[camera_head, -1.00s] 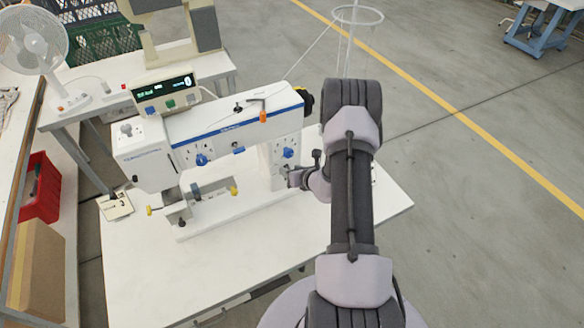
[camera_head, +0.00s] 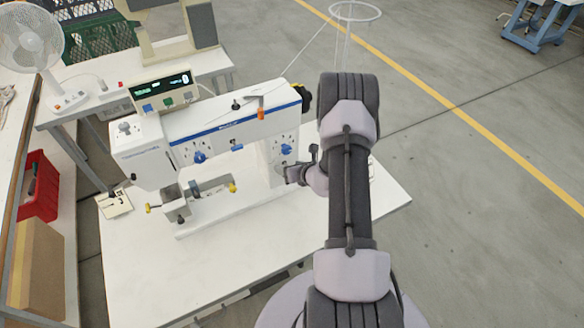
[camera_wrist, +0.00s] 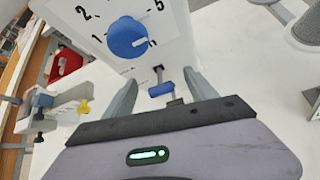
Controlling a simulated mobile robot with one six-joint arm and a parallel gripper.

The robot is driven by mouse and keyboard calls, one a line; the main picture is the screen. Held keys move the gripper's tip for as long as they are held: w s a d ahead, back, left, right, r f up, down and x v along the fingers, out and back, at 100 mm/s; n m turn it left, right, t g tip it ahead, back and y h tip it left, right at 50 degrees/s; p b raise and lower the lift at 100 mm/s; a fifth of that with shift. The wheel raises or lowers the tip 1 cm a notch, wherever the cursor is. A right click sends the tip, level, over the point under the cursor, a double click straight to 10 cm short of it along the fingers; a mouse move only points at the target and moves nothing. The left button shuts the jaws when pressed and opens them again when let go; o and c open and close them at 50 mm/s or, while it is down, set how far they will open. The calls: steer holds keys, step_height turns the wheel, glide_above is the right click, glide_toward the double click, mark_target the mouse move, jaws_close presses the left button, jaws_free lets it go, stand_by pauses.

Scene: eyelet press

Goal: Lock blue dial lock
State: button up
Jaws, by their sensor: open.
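The blue dial (camera_wrist: 127,38) with a white pointer mark sits on the white numbered face of the machine in the wrist view. It also shows on the machine's right column in the head view (camera_head: 286,149). Just below the dial, a small blue lever (camera_wrist: 160,89) on a dark stem stands out, apparently the dial lock. My gripper (camera_wrist: 160,79) is open, with one finger on each side of the blue lever and a visible gap to each. In the head view, my gripper (camera_head: 291,174) is beside the column, below the dial, and the lever cannot be made out there.
The white press (camera_head: 235,128) stands on a white table (camera_head: 145,265). Yellow-knobbed metal parts (camera_wrist: 52,110) lie to the left of my gripper in the wrist view. A grey cylinder (camera_wrist: 305,27) stands at right. The table's front is clear.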

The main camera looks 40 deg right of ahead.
steer(key=p+v, duration=0.1)
steer(key=v, duration=1.6)
steer(key=shift+s, duration=0.15)
